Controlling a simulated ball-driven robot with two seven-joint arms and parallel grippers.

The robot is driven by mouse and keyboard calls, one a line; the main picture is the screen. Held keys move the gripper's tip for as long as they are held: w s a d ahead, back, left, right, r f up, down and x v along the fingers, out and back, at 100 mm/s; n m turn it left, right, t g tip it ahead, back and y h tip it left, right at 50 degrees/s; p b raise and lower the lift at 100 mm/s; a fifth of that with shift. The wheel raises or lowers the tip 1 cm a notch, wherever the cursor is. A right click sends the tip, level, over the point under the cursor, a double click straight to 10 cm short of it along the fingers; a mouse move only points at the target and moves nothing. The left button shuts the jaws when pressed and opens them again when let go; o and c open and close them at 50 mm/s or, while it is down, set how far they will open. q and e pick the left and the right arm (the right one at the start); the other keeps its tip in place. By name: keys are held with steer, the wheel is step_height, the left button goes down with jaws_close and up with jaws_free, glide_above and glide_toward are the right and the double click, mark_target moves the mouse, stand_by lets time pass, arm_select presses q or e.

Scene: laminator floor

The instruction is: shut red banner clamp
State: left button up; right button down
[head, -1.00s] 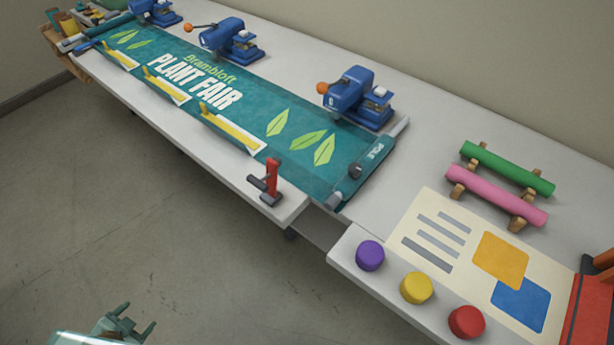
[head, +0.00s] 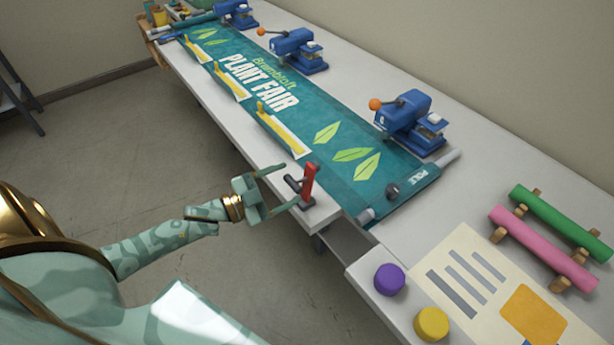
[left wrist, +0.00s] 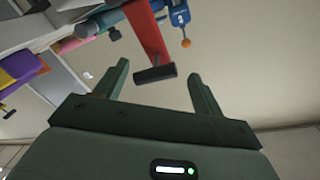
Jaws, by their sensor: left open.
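The red banner clamp (head: 309,183) stands at the table's front corner, beside the green banner (head: 330,120). Its red arm points up, and a dark bar sticks out from it toward my gripper. My left gripper (head: 290,186) is open just in front of the clamp, its fingers pointing at it. In the left wrist view the clamp's red arm (left wrist: 147,32) shows beyond the fingers, and its dark bar (left wrist: 155,74) appears between the open fingertips. I cannot tell whether they touch. My right gripper is not in view.
Several yellow clamps (head: 281,130) lie along the banner's front edge. Blue presses (head: 410,122) stand behind it. Purple (head: 389,279) and yellow (head: 431,323) buttons are on the table to the right, past a gap.

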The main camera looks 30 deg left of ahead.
mark_target(306, 177)
arm_select(q)
steer(key=x, duration=0.6)
steer(key=shift+w, duration=0.2)
